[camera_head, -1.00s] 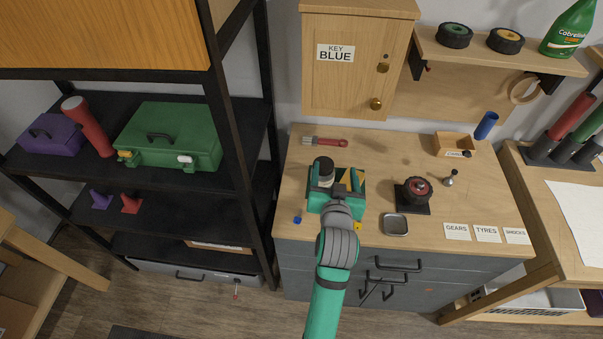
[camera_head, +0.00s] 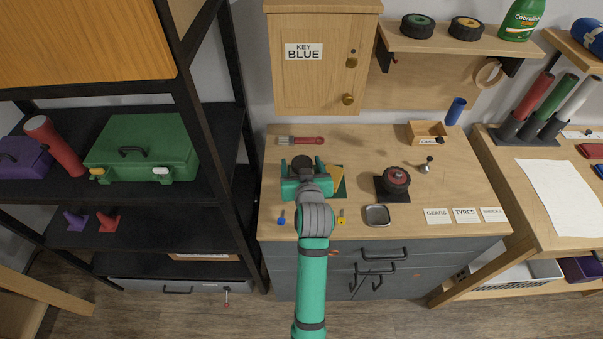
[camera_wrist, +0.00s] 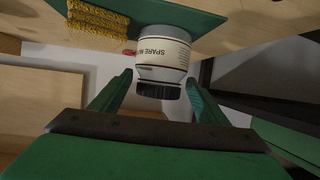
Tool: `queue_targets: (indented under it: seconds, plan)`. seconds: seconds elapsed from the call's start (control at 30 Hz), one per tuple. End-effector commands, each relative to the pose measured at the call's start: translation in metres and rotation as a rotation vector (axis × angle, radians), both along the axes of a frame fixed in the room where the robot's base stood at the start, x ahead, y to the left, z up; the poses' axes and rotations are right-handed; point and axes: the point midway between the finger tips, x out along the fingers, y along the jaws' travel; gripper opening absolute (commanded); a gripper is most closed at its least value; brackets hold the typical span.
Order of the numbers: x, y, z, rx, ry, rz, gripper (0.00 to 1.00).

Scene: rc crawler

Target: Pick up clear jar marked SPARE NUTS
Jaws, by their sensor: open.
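The clear jar marked SPARE NUTS (camera_wrist: 163,52) has a dark ribbed lid and a white label. In the wrist view it appears lid-down, between and just beyond my two fingertips. My gripper (camera_wrist: 157,90) is open, with one finger on each side of the jar and no clear contact. In the head view my gripper (camera_head: 306,172) is over the left part of the workbench. The jar's dark lid (camera_head: 302,162) shows between the fingers there, and its body is mostly hidden by my gripper.
A green mat (camera_head: 338,182) and yellow bristles (camera_wrist: 97,20) are beside the jar. A blue key (camera_head: 282,215) and yellow key (camera_head: 341,215) lie near the front edge. A red-handled brush (camera_head: 300,140) lies behind. A black-and-red wheel part (camera_head: 396,180) and metal tray (camera_head: 377,215) are to the right.

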Motion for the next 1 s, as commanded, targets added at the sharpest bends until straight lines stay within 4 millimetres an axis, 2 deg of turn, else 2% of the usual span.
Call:
queue_targets:
  seconds: [0.1, 0.23, 0.53, 0.57, 0.73, 1.0]
  plan:
    - [0.018, 0.001, -0.005, -0.001, 0.001, 0.001, 0.69]
    - [0.031, 0.003, -0.011, 0.000, 0.001, 0.002, 0.69]
    - [0.035, 0.003, -0.013, 0.000, 0.000, 0.002, 0.69]
    - [0.036, 0.003, -0.013, 0.000, 0.000, 0.002, 0.66]
    - [0.035, 0.003, -0.013, 0.000, 0.000, 0.002, 0.26]
    - [0.035, 0.003, -0.013, 0.000, 0.000, 0.002, 0.23]
